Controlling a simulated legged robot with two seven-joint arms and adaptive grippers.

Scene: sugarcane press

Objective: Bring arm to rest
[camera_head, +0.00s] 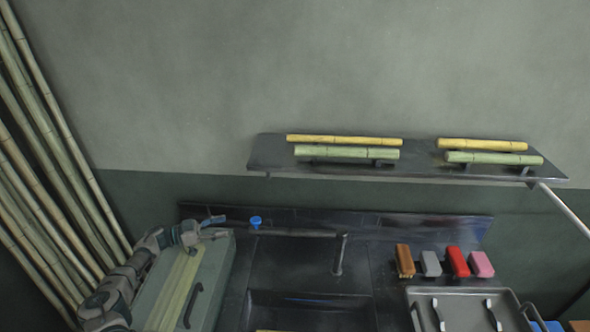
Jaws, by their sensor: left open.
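My left arm (115,290) comes in from the lower left and reaches up over the left end of the dark counter. My left gripper (221,228) is open, its two fingers pointing right, with nothing seen between them. It is above the far end of a grey-green board or lid (213,268) with a dark handle (191,305) and pale green strips (172,290). My right gripper is not in view.
A sink (308,303) with a tap (338,255) is mid-counter. A wall shelf (270,153) bears yellow and green cane pieces (345,140). Coloured blocks or brushes (456,262) and a grey tray (462,296) are at right. Tall cane stalks (50,150) lean at left.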

